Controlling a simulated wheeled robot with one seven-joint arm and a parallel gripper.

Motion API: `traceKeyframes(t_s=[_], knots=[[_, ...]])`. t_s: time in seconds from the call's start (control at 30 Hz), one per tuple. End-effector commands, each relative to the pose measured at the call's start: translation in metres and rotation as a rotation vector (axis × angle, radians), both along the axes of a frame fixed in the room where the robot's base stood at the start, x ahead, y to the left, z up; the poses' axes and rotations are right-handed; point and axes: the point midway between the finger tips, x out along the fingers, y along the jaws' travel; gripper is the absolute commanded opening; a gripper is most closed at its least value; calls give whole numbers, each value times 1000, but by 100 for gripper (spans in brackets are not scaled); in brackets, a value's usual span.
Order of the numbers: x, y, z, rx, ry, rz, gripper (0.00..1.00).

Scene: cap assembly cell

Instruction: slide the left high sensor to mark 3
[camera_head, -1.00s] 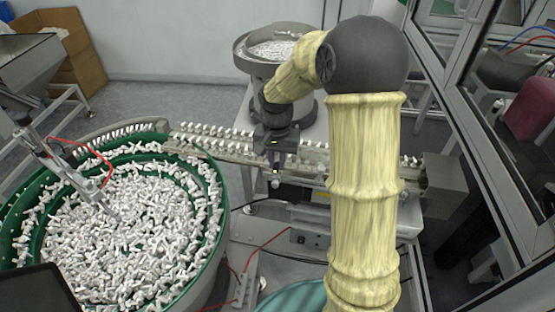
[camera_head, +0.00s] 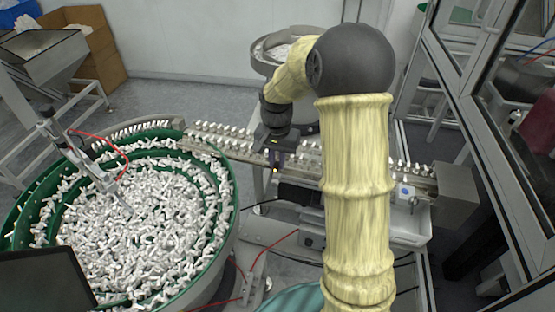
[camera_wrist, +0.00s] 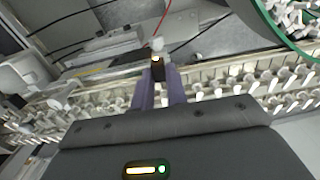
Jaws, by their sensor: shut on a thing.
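My gripper (camera_head: 277,158) is at the near side of the linear rail, left of the yellow-sleeved arm. In the wrist view its two purple fingers (camera_wrist: 158,76) are shut on a small dark sensor (camera_wrist: 157,66) with a pale top and an orange light. The sensor stands beside the feeder rail (camera_wrist: 215,92), which carries rows of white caps. In the head view only a small red light (camera_head: 276,170) shows at the fingertips. I cannot make out mark 3 or any other numbered mark.
A green bowl feeder (camera_head: 228,215) full of white parts stands left of the gripper, and its rim also shows in the wrist view (camera_wrist: 272,22). A grey box (camera_head: 458,192) closes the rail's right end. Glass-panelled framing (camera_head: 490,130) stands on the right.

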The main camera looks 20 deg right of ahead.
Motion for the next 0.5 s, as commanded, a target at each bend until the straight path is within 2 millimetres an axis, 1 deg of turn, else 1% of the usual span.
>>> traceKeyframes(t_s=[0.03, 0.13, 0.37, 0.5], knots=[[3, 4, 2, 5, -10, 2, 16], [2, 3, 2, 5, -9, 3, 36], [2, 2, 1, 3, -7, 2, 36], [2, 2, 4, 2, -7, 2, 36]])
